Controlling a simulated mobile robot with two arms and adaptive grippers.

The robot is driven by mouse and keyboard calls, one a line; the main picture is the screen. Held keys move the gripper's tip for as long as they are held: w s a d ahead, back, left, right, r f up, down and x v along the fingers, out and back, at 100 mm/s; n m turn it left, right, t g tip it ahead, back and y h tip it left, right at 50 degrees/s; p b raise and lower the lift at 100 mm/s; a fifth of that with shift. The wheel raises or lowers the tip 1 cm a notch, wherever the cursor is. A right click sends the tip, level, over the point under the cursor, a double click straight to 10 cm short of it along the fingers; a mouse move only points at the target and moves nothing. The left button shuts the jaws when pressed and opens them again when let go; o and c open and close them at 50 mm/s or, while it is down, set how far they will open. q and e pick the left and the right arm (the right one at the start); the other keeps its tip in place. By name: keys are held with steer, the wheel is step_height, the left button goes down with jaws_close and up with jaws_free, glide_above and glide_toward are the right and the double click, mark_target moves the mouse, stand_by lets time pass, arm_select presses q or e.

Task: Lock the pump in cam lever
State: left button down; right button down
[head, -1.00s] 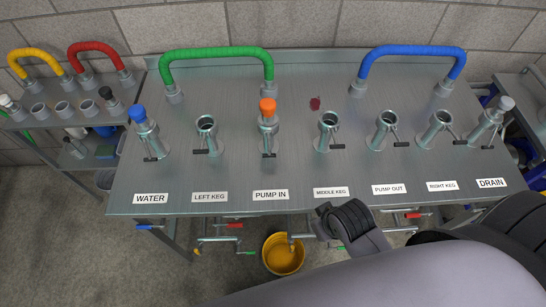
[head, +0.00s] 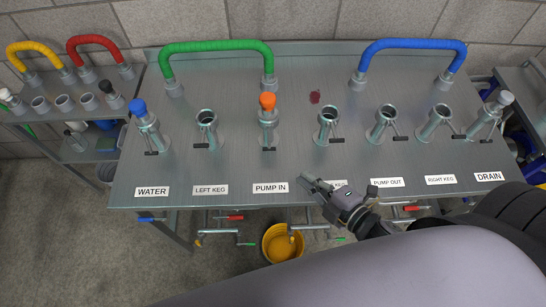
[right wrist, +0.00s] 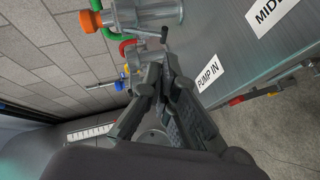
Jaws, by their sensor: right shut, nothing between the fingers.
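The pump in port (head: 268,132) is a metal fitting with an orange cap (head: 268,101) in its top. Its cam lever (head: 268,149) has a dark grip and hangs on the port's front side. In the right wrist view the cap (right wrist: 91,20) and the lever's dark tip (right wrist: 164,33) show just beyond my fingers. My right gripper (head: 304,179) is shut and empty, right of the PUMP IN label (head: 270,188), apart from the lever. It partly covers the middle keg label. In the right wrist view its fingertips (right wrist: 163,65) are together. My left gripper is not in view.
Neighbouring ports with levers stand at left keg (head: 207,128) and middle keg (head: 327,125). A green hose (head: 215,47) and a blue hose (head: 415,45) arch behind. A yellow bucket (head: 281,243) stands below the bench's front edge. Bare steel lies between ports and labels.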

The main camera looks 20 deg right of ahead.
mark_target(269, 136)
steer(key=w+a+n, duration=0.1)
steer(key=w+a, duration=0.1)
steer(key=w+a+f+n+y+p, duration=0.1)
steer(key=w+a, duration=0.1)
steer(key=w+a+n+y+p, duration=0.1)
steer(key=w+a, duration=0.1)
steer(key=a, duration=0.1)
steer(key=shift+f, duration=0.2)
steer(key=w, duration=0.1)
steer(key=w+p, duration=0.1)
steer(key=w+f, duration=0.1)
steer(key=shift+d+f, duration=0.1)
steer(key=shift+d, duration=0.15)
steer(key=shift+w+d+f, duration=0.2)
steer(key=shift+w+f, duration=0.05)
steer(key=shift+w, duration=0.25)
steer(key=shift+w+d+f+n+y+b, duration=0.1)
steer(key=shift+w+f+n+y+b, duration=0.35)
steer(key=shift+b, duration=0.75)
steer(key=shift+w+d+f, duration=0.1)
steer(key=shift+w+f, duration=0.1)
steer(key=shift+s+r, duration=0.1)
steer(key=shift+r, duration=0.05)
